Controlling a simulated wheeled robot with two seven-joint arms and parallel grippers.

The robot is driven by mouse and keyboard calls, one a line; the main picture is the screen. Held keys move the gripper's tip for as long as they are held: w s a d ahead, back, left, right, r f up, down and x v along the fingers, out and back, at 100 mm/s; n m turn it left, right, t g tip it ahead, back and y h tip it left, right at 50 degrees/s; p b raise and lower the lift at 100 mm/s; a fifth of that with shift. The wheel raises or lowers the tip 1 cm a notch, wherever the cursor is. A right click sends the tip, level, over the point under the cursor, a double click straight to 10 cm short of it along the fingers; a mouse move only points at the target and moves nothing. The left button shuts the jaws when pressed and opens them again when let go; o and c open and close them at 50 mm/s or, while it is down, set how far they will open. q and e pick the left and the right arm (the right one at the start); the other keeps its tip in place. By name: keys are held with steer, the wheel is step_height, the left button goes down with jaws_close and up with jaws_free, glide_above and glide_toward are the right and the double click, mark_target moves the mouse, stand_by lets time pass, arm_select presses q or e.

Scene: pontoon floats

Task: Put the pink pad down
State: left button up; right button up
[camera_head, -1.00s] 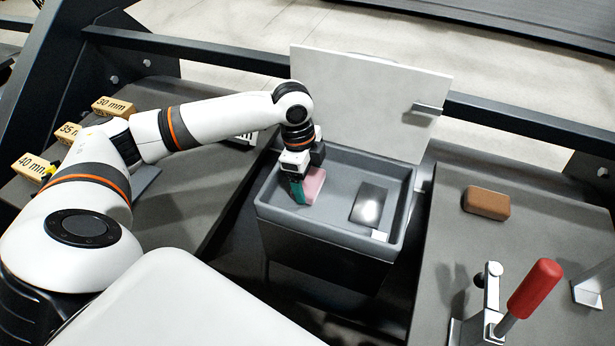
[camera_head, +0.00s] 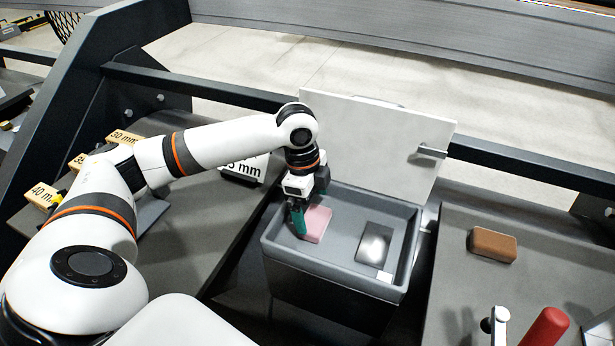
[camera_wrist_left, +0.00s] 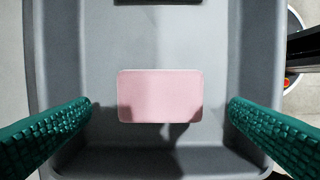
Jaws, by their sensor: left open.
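The pink pad (camera_head: 315,223) lies flat on the floor of the grey open box (camera_head: 345,273), toward its left side. In the left wrist view the pad (camera_wrist_left: 160,95) lies between the two green fingers, with clear space on both sides. My left gripper (camera_head: 300,224) reaches down into the box beside the pad, its green fingers open and empty. My right gripper is not in view.
A dark shiny plate (camera_head: 375,243) lies in the right of the box. The white lid (camera_head: 385,140) stands open behind it. A brown block (camera_head: 492,245) and a red handle (camera_head: 545,328) are at right. Numbered wooden blocks (camera_head: 125,138) are at left.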

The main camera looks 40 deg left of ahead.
mark_target(306, 216)
arm_select(q)
step_height(306, 216, up, 8)
steer(key=a+p, duration=0.1)
steer(key=shift+s+p, duration=0.15)
steer(key=shift+p, duration=0.15)
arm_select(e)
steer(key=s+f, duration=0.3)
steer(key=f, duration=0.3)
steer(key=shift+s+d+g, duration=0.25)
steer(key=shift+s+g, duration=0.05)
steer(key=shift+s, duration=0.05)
arm_select(q)
steer(key=shift+a, duration=0.1)
steer(key=shift+c, duration=0.2)
